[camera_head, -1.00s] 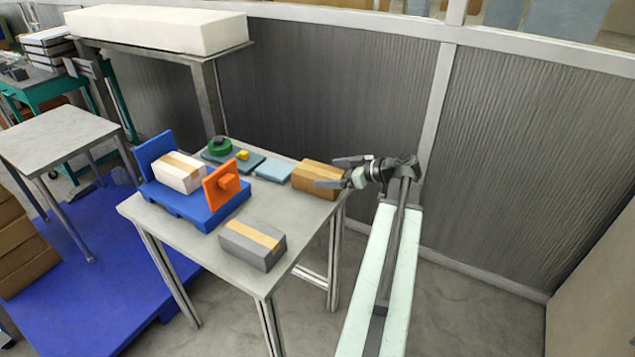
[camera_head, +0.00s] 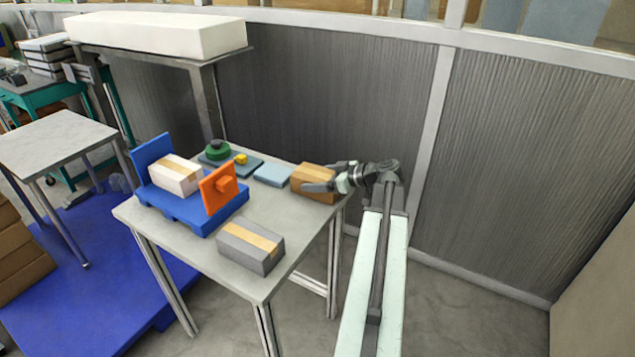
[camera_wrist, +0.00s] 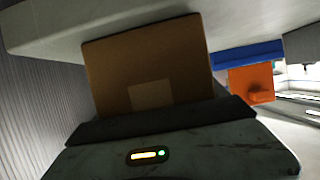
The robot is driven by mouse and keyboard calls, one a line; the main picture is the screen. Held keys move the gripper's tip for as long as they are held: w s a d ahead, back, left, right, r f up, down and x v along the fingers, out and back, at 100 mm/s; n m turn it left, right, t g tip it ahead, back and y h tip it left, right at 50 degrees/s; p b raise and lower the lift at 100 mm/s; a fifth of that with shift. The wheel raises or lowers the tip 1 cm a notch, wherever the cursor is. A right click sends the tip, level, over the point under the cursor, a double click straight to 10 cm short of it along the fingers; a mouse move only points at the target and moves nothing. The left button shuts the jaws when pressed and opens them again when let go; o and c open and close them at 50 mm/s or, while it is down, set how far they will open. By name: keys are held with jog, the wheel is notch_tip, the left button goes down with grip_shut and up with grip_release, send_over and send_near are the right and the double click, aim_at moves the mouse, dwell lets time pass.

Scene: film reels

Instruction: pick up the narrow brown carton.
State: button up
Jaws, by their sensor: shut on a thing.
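The narrow brown carton (camera_head: 312,176) sits at the back right corner of the grey table (camera_head: 262,282), with a lighter tape strip on it. My gripper (camera_head: 324,180) reaches in from the right and is shut on the carton, with a finger along its near side. In the wrist view the carton (camera_wrist: 150,62) fills the middle, close against my gripper (camera_wrist: 160,118). The carton's far side is hidden. I cannot tell whether it is clear of the tabletop.
A grey carton (camera_head: 250,248) lies at the table's front right. A light blue flat box (camera_head: 272,175) lies left of the brown carton. A corrugated wall (camera_head: 310,90) stands behind.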

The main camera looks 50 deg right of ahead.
aim_at(318, 174)
notch_tip(318, 174, up, 16)
jog(key=p, duration=1.6)
jog(key=shift+d, duration=0.1)
